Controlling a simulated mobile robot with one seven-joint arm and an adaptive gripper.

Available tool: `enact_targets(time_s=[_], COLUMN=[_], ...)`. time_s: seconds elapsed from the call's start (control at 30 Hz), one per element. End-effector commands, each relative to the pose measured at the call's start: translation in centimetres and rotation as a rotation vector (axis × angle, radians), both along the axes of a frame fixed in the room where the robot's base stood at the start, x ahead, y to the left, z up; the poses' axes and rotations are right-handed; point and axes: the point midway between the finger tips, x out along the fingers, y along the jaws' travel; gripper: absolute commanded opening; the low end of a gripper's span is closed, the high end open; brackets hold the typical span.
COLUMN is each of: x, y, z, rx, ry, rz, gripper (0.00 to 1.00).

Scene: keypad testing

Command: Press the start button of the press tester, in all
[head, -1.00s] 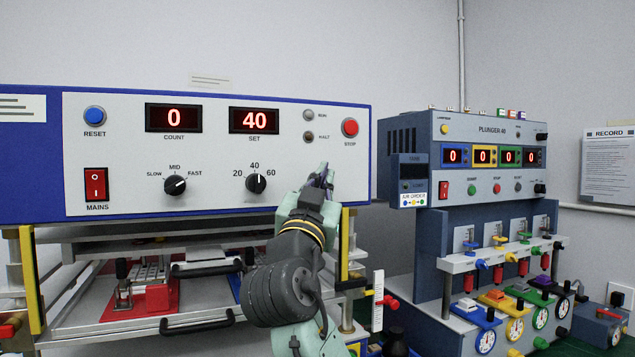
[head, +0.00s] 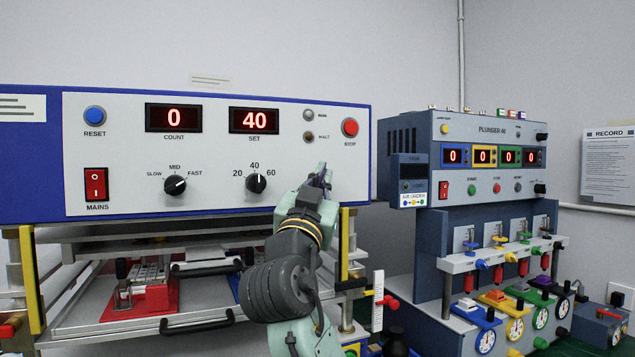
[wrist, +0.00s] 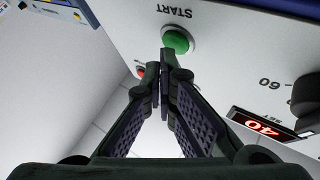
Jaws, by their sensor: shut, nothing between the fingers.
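The press tester's white control panel (head: 215,140) fills the left of the head view, with COUNT at 0 and SET at 40. My gripper (head: 324,170) is shut and empty, in front of the panel's lower right. The green start button is hidden behind it there. In the wrist view, which is turned upside down, the round green start button (wrist: 177,39) shows with its START label. My shut fingertips (wrist: 164,56) appear right beside and partly over its lower edge; I cannot tell whether they touch it.
The red STOP button (head: 350,127) sits above my gripper. The SET knob (head: 256,183) is to its left. The Plunger 40 machine (head: 490,145) stands at the right. A drawer with handles (head: 198,322) is below the panel.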

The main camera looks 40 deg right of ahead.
Motion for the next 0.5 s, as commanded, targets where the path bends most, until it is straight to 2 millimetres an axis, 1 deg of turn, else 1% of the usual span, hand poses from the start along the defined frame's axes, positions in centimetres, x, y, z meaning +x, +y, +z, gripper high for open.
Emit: enact_targets(time_s=[0.5], x=[0.59], y=[-0.07], z=[0.01], rx=[0.000], ry=[0.000], rz=[0.002], gripper=[0.00])
